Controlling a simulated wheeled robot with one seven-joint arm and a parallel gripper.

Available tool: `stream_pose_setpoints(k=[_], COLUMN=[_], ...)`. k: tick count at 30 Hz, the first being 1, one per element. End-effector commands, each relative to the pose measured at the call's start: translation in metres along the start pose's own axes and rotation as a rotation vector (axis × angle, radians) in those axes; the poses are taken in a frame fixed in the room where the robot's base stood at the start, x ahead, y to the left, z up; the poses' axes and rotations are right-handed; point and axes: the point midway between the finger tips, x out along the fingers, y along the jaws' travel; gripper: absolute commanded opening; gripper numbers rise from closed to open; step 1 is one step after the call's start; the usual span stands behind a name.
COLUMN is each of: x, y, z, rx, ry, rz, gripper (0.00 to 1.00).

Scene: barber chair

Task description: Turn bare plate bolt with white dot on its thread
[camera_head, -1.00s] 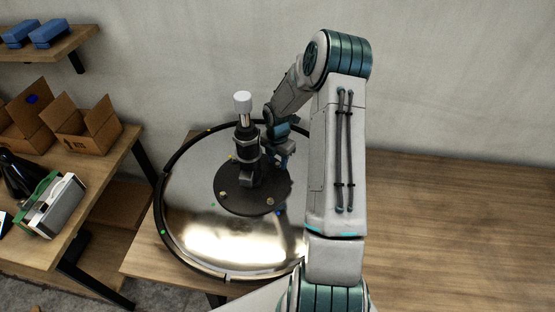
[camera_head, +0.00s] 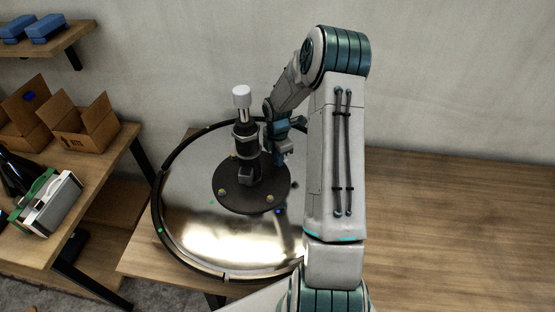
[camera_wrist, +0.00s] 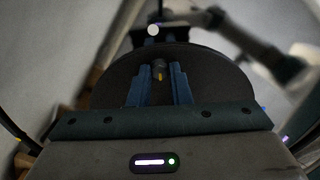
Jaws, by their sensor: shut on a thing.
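The round dark base plate (camera_head: 245,204) lies on a shiny dome, with a black column (camera_head: 246,140) standing on it. Brass-coloured bolt heads show near its front edge, one at front left (camera_head: 222,192) and one at front right (camera_head: 269,198). My gripper (camera_head: 281,157) is right of the column, over the plate's back right side. In the wrist view its blue fingers (camera_wrist: 159,88) are shut on a small dark cylindrical piece (camera_wrist: 159,67) with a yellow mark. I cannot tell whether this is the bolt. A white round spot (camera_wrist: 153,30) shows beyond the fingers; I cannot tell what it belongs to.
The column has a white cap (camera_head: 241,97) and stands close to my gripper. A dark ring (camera_head: 159,239) rims the shiny dome. Open cardboard boxes (camera_head: 85,125) and a green-and-white case (camera_head: 46,203) stand on the left shelf. The wooden table (camera_head: 455,235) at right is clear.

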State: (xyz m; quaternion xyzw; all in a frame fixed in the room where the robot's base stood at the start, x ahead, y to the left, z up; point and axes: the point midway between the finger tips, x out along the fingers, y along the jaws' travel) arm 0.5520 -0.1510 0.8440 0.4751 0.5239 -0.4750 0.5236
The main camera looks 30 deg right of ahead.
Motion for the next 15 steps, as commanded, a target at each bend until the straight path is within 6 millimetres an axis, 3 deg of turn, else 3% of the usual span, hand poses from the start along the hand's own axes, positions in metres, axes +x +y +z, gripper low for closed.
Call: stream_pose_setpoints(k=[15], x=[0.0014], y=[0.0010], z=[-0.0005], rx=[0.470], ry=[-0.001], rz=[0.003], gripper=[0.00])
